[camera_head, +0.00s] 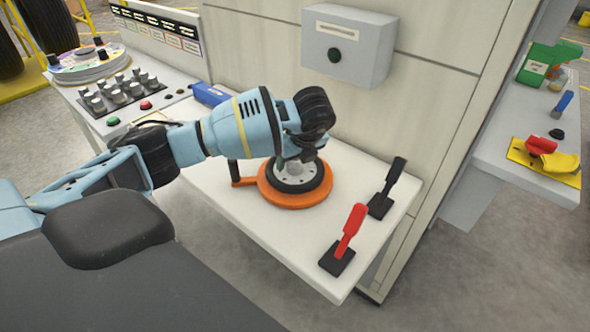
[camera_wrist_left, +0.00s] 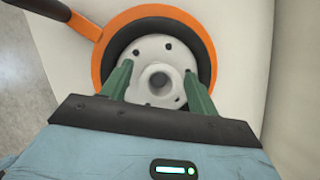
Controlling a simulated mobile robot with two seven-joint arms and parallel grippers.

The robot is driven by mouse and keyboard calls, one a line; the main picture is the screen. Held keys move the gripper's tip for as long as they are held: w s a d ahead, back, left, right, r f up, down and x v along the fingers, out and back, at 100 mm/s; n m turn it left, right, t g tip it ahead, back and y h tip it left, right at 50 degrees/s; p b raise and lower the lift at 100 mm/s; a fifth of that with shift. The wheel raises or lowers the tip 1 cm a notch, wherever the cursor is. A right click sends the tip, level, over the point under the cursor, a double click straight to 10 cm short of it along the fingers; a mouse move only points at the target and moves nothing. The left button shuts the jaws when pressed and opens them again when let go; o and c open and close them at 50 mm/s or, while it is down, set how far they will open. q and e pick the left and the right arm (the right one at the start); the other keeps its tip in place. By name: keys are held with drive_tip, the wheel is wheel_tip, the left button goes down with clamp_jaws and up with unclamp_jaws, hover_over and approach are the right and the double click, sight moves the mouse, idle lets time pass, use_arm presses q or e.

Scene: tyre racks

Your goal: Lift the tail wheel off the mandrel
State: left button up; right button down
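The tail wheel, a small black tyre (camera_head: 299,187) with a pale grey hub, lies flat on a round orange base (camera_head: 284,202) on the white bench. In the left wrist view the grey hub (camera_wrist_left: 152,58) with its raised centre fills the middle, ringed by the black tyre (camera_wrist_left: 206,55) and the orange rim (camera_wrist_left: 97,66). My left gripper (camera_wrist_left: 158,76) is over the wheel, its two green fingers apart on either side of the hub centre. I cannot tell whether the fingers touch the hub. The mandrel is not clearly distinguishable from the hub centre. My right gripper is not in view.
A red lever (camera_head: 351,230) and a black lever (camera_head: 390,186) stand on the bench right of the wheel. A dark handle (camera_wrist_left: 42,8) sticks out from the orange base. A grey wall box (camera_head: 349,42) hangs behind. The bench's front (camera_head: 270,225) is bare.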

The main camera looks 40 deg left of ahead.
use_arm(q)
drive_tip(key=shift+r, duration=0.1)
drive_tip(key=c, duration=1.2)
wheel_tip(320, 180, up, 10)
